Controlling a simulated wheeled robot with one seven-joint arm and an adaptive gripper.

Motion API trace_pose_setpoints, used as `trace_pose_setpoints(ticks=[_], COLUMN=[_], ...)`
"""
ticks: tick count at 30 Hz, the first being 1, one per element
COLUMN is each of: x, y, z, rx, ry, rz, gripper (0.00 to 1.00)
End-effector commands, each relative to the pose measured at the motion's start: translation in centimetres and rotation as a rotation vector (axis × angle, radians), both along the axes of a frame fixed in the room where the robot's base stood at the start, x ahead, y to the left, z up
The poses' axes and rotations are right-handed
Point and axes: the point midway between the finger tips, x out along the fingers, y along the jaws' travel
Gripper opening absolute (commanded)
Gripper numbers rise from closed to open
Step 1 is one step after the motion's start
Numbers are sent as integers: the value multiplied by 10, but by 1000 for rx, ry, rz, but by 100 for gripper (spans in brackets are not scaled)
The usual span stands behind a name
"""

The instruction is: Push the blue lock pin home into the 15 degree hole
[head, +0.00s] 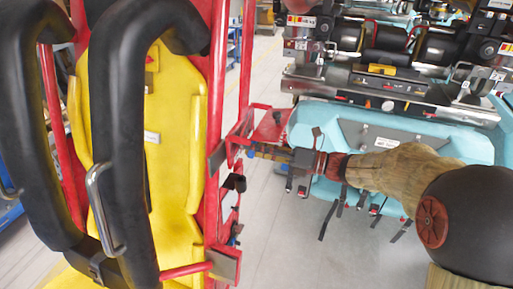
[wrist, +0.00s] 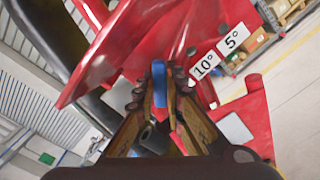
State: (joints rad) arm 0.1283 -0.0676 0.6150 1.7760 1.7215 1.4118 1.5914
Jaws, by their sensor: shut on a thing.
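My gripper (head: 262,152) reaches left to the red bracket (head: 270,128) on the side of the red seat frame. In the wrist view its fingers (wrist: 159,110) are shut on the blue lock pin (wrist: 159,82), which stands between the fingertips. The pin's far end is against or close to the red plate (wrist: 130,50); I cannot tell how deep it sits. Only a small bit of blue shows at the fingertips in the head view. White labels read 10° (wrist: 204,66) and 5° (wrist: 233,38) on the red plate. No 15° label or hole is visible; the fingers may cover it.
A yellow seat (head: 150,130) with black padded restraints (head: 120,100) stands left of the gripper. A pale blue train chassis (head: 300,130) with hanging straps lies behind the arm. Bare floor (head: 290,235) shows below. Shelving with boxes (wrist: 285,10) is far off.

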Motion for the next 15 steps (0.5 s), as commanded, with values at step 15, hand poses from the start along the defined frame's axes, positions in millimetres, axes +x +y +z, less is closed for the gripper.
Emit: trace_pose_setpoints(ticks=[15], x=[3], y=[9], z=[1], rx=[1], ry=[0], rz=[1], gripper=[0])
